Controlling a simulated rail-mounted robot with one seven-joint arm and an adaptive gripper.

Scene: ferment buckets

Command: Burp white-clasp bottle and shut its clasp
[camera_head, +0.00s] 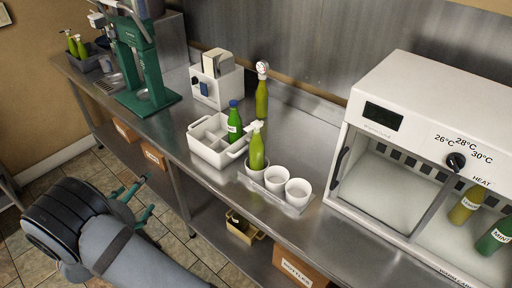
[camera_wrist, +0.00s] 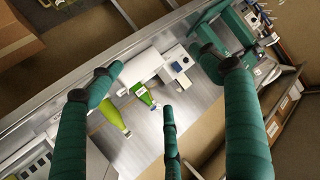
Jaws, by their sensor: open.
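A yellow-green bottle (camera_head: 257,153) with a white clasp top (camera_head: 256,127) stands in the left one of three white buckets (camera_head: 298,193) on the bench. I cannot tell whether its clasp is open or shut. Another yellow-green bottle (camera_head: 262,101) with a round white-and-red top stands behind it. My gripper (camera_head: 133,200) is open and empty, out over the floor in front of the bench, well apart from the bottles. In the wrist view its teal fingers (camera_wrist: 160,78) are spread wide. A yellow-green bottle (camera_wrist: 114,116) and a green bottle (camera_wrist: 143,96) show beyond them.
A white caddy (camera_head: 213,155) holds a green bottle (camera_head: 235,125) with a blue cap. A white warming cabinet (camera_head: 400,100) with more bottles stands right. A green press (camera_head: 135,60) and a white box (camera_head: 215,90) stand left. The steel bench has a little free room at its front edge.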

